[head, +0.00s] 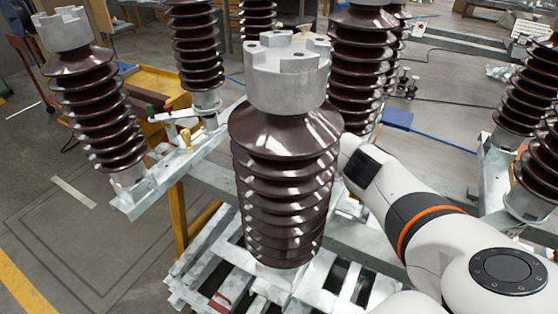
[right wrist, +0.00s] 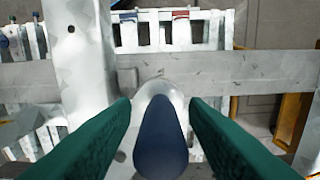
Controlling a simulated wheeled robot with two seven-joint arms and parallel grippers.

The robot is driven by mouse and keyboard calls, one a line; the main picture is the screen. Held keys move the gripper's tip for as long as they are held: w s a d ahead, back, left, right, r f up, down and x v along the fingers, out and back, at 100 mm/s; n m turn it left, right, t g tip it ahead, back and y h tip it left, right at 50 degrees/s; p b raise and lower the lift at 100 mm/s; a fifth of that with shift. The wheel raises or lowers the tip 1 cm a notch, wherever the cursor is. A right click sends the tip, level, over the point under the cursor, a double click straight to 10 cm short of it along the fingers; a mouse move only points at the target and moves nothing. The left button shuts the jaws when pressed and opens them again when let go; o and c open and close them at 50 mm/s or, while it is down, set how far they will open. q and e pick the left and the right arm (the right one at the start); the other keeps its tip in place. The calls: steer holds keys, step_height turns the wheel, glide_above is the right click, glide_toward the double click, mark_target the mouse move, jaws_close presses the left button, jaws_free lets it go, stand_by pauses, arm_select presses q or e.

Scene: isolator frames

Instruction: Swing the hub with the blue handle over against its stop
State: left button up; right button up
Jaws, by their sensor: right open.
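The blue handle (right wrist: 163,140) is in the right wrist view at the bottom middle, seen end-on as a dark blue rounded grip. A pale metal rounded piece (right wrist: 165,86) shows just beyond it; I cannot tell whether this is the hub. My right gripper (right wrist: 160,106) is open, with its green fingers on either side of the handle and a gap on each side. In the head view my right arm reaches in from the right and passes behind the central brown insulator, which hides the gripper and the blue handle. The stop cannot be made out. My left gripper is not in view.
The tall ribbed insulator (head: 285,180) stands close in the middle. More insulators stand at left (head: 95,105), behind and at right. A galvanized beam (right wrist: 240,72) crosses behind the handle. A slatted metal frame (head: 200,270) lies below. Open floor (head: 70,240) is at left.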

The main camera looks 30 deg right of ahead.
step_height(320, 180, up, 12)
steer(key=shift+r+b, duration=0.1)
steer(key=shift+b, duration=0.8)
